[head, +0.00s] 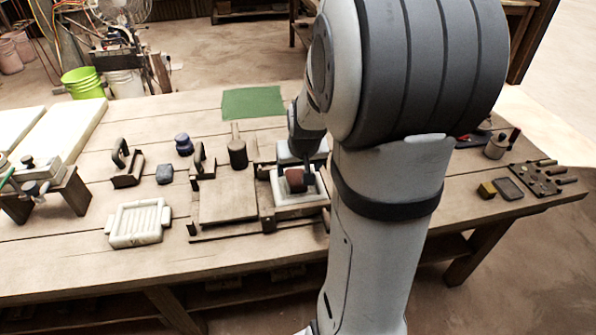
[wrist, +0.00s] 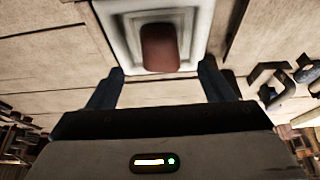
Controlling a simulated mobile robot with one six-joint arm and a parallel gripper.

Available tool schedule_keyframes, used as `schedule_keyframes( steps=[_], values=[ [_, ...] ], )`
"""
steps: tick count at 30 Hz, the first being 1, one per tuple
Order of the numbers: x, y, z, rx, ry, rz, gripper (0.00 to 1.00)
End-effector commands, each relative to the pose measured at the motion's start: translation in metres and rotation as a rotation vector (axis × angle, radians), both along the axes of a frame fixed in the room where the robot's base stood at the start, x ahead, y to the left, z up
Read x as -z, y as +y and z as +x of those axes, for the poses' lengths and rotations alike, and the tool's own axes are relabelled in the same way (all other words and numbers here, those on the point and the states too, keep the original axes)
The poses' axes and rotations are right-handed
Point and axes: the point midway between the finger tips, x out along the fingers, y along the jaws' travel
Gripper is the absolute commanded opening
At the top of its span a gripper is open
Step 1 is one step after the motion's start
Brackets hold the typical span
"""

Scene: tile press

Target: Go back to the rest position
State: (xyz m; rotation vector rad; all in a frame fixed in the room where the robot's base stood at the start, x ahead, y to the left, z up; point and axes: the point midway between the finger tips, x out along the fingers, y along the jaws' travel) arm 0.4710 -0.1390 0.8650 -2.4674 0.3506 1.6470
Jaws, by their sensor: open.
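My gripper (wrist: 160,82) is open in the wrist view, with its two dark fingers apart and nothing between the tips. Just beyond the fingertips is a reddish-brown block (wrist: 160,48) in a white square tray (wrist: 112,22). In the head view my arm covers much of the middle and right of the table. The reddish-brown block (head: 295,180) and the white tray (head: 292,198) show beside the arm, with a dark finger close to the block. I cannot tell if the finger touches it.
The wooden table (head: 240,252) also bears a wooden press board (head: 228,200), a white ribbed tray (head: 138,222), a dark cylinder (head: 238,154), a green mat (head: 252,102) and a small yellowish block (head: 486,190). The front left strip of the table is clear.

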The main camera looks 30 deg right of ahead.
Motion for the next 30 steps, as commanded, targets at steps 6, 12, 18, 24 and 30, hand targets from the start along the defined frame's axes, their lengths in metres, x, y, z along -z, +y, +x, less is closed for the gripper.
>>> schedule_keyframes(
  steps=[6,12,18,24,30],
  values=[
    [-0.024,0.003,-0.009,0.0,-0.001,0.0,0.74],
    [-0.028,0.004,-0.011,-0.002,0.001,0.0,0.74],
    [-0.075,0.046,-0.04,-0.074,0.031,0.01,0.74],
    [-0.133,0.105,-0.105,-0.191,0.1,0.023,0.74],
    [-0.159,0.133,-0.156,-0.267,0.155,0.023,0.74]
  ],
)
